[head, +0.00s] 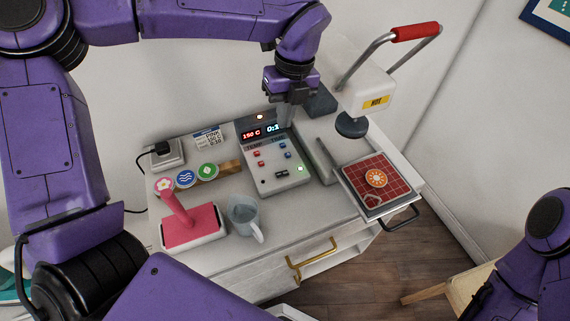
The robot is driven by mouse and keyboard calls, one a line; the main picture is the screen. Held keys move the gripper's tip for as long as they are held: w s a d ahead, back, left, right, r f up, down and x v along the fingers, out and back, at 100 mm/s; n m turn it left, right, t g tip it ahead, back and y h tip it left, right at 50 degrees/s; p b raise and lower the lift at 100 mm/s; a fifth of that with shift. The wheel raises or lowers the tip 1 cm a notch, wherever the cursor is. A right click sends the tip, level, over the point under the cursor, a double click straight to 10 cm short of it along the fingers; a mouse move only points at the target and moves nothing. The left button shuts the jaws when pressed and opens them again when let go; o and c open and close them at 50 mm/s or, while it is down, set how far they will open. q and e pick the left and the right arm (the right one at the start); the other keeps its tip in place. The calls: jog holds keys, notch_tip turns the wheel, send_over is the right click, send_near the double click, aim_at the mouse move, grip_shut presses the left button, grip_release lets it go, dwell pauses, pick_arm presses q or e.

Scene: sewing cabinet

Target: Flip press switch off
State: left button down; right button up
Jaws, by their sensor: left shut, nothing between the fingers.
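The press control box (278,160) stands on the white cabinet top, with lit readouts showing "150 C" and a timer. A small black switch (282,174) sits low on its face, and a green light (300,168) glows beside it. I cannot tell the switch's position. My left gripper (286,118) points down over the upper part of the box, shut and empty, above and behind the switch. Its fingers overlap the box's upper edge beside the timer readout; I cannot tell whether they touch. My right arm shows at the lower right, but its gripper is out of view.
The heat press (366,92), labelled "HOT", with a raised red handle (415,31), stands right of the box. A red gridded pad (372,183) carries an orange patch (376,178).

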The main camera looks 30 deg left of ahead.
pick_arm(q)
jog(key=b, duration=0.3)
send_over(277, 176)
jog(key=w+d, duration=0.2)
notch_tip(277, 176, down, 4)
jog(key=shift+a+f, duration=0.2)
jog(key=shift+f, duration=0.1)
pick_arm(e)
notch_tip(277, 176, down, 5)
jog(key=shift+w+r, duration=0.1)
jog(key=shift+r, duration=0.05)
pick_arm(q)
jog(key=shift+s, duration=0.15)
jog(key=f, duration=0.4)
jog(key=s+a+f+p, duration=0.1)
jog(key=f, duration=0.8)
jog(key=shift+s+a+f+p, duration=0.15)
jog(key=shift+s+f+p, duration=0.05)
jog(key=shift+f+p, duration=0.15)
pick_arm(e)
notch_tip(277, 176, up, 2)
jog(key=shift+r, duration=0.1)
pick_arm(q)
jog(key=shift+f, duration=0.1)
